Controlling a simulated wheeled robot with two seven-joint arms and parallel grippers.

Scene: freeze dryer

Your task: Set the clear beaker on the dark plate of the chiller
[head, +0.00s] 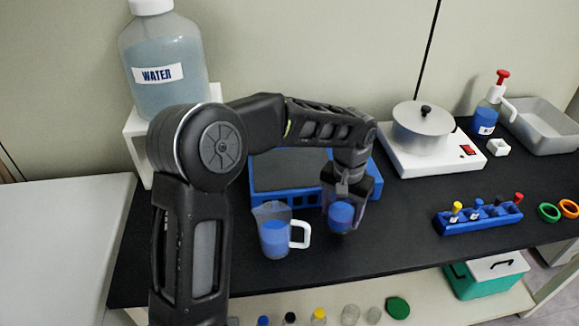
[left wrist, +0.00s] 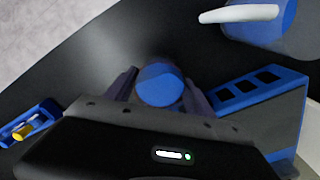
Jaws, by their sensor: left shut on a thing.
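The clear beaker (head: 341,217) holds blue liquid and looks upright, in front of the chiller's right part. My left gripper (head: 345,205) comes down from above and is shut on it. In the left wrist view the beaker (left wrist: 160,86) sits between the two fingers of the gripper (left wrist: 158,95). I cannot tell whether its base touches the bench. The chiller (head: 300,200) has a blue body and a dark plate (head: 285,168) on top; my arm and gripper hide its right part. The chiller's blue edge (left wrist: 247,89) also shows in the left wrist view. My right gripper is out of view.
A jug (head: 274,236) of blue liquid with a white handle stands close left of the beaker. A hot plate (head: 440,160) with a silver pot is behind right. Black bench (head: 390,230) is clear between beaker and rack.

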